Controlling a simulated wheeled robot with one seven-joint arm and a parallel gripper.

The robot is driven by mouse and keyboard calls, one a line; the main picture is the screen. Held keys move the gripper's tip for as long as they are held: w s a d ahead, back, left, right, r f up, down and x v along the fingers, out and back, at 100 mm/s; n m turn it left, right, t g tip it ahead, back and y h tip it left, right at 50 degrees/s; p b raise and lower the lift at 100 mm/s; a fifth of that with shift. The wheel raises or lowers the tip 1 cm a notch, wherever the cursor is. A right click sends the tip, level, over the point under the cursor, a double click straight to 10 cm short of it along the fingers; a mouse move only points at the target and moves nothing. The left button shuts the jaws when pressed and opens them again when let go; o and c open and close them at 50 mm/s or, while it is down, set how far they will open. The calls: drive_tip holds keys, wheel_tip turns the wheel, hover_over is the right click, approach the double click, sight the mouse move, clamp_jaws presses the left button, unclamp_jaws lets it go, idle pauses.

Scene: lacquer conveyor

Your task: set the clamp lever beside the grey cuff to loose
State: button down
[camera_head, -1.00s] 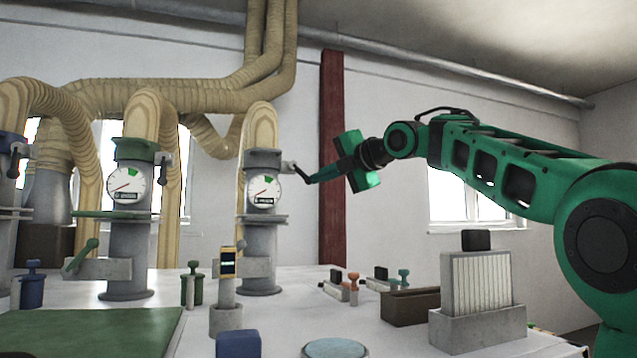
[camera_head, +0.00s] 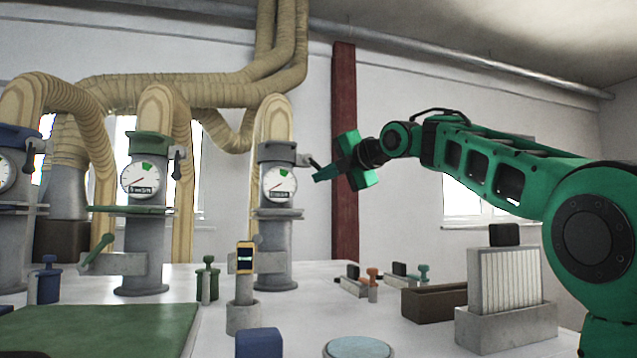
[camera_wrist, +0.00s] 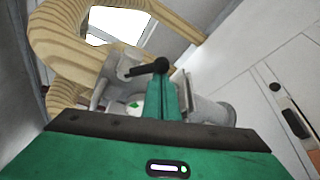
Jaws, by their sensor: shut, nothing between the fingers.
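The grey cuff (camera_head: 279,152) rings the top of the right-hand column, above a round gauge (camera_head: 280,183). Its clamp lever (camera_head: 308,160) sticks out to the right on a small bracket. The lever's far end is partly hidden by my fingers in the head view. In the wrist view the lever is a dark bar with a round knob (camera_wrist: 161,66). My gripper (camera_head: 318,177) is shut and empty, with its fingertips close to the lever's end. In the wrist view the green fingers (camera_wrist: 172,84) overlap the knob's edge; I cannot tell whether they touch.
A column with a green cuff (camera_head: 150,147) and its own lever (camera_head: 177,163) stands to the left, and a blue-cuffed one (camera_head: 15,137) beyond. Tan hoses (camera_head: 275,118) rise above them. A red post (camera_head: 344,215) stands behind my gripper. A filter block (camera_head: 505,280) stands front right.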

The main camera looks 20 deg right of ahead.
drive_tip(key=shift+d+r+n, duration=0.15)
drive_tip(key=shift+d+n, duration=0.05)
drive_tip(key=shift+n, duration=0.1)
drive_tip(key=r+n+h, duration=0.1)
drive_tip(key=d+r+n+g+h, duration=0.1)
drive_tip(key=n, duration=0.1)
drive_tip(key=shift+d, duration=0.25)
idle(0.3)
idle(0.4)
drive_tip(key=shift+r, duration=0.1)
